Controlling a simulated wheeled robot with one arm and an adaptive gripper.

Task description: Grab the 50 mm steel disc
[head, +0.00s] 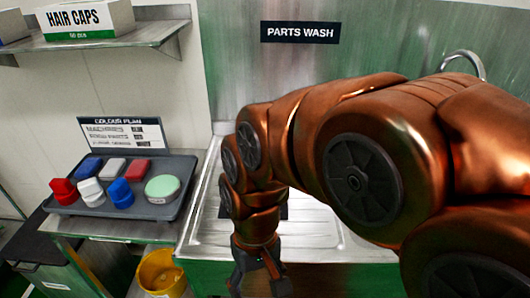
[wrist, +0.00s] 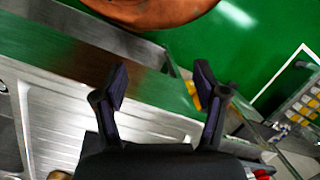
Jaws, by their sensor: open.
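I cannot make out a steel disc in either view. My gripper (head: 260,284) hangs at the front edge of the steel drainer (head: 318,232) in the head view, and its tips reach the bottom of the picture. In the wrist view my gripper (wrist: 161,78) has its two dark fingers spread apart with nothing between them. Behind the fingers are the ribbed steel drainer (wrist: 60,115) and a green surface (wrist: 255,40). My copper arm hides much of the sink area in the head view.
A grey tray (head: 70,209) at the left holds red, white and blue brushes or blocks and a round pale-green item (head: 162,187). A yellow bucket (head: 160,272) stands below it. A hair caps box (head: 85,18) sits on the shelf (head: 150,34).

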